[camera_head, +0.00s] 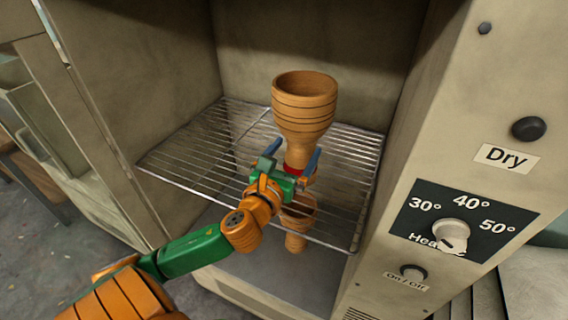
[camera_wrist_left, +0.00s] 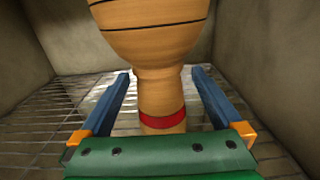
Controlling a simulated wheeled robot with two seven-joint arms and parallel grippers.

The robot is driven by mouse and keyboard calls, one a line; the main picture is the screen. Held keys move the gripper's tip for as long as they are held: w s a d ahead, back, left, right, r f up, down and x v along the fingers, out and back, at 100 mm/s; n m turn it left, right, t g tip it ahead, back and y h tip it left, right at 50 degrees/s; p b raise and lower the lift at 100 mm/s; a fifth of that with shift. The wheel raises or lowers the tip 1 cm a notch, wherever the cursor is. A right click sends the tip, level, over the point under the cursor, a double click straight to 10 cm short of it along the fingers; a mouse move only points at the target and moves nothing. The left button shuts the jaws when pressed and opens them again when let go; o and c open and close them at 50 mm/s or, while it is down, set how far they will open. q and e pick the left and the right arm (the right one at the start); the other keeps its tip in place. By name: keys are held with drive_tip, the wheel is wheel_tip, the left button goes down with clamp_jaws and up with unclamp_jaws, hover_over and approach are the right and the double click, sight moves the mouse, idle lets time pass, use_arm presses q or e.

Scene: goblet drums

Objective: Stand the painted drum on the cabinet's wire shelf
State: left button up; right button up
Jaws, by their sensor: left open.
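The painted drum (camera_head: 304,105) is a tan wooden goblet with dark rings and a red band low on its stem. It stands upright on the wire shelf (camera_head: 205,152) inside the cabinet, wide mouth up. In the left wrist view the drum (camera_wrist_left: 155,45) fills the upper middle, and its foot is hidden behind the green gripper body. My left gripper (camera_head: 297,148) is open, its two blue fingers on either side of the stem. The left wrist view shows gaps between the stem and the fingers (camera_wrist_left: 161,74). My right gripper is out of view.
Another wooden goblet drum (camera_head: 296,242) stands below the shelf on the cabinet floor, partly hidden. The cabinet's side walls (camera_head: 135,80) flank the shelf. A control panel (camera_head: 460,220) with knobs is at the right. The shelf's left part is bare.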

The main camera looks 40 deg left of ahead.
use_arm(q)
drive_tip(key=v, duration=0.2)
drive_tip(key=shift+s+d+f, duration=0.1)
drive_tip(key=shift+s+f, duration=0.05)
drive_tip(key=shift+s, duration=0.15)
drive_tip(key=p+v, duration=0.4)
drive_tip(key=v, duration=0.2)
drive_tip(key=shift+r, duration=0.2)
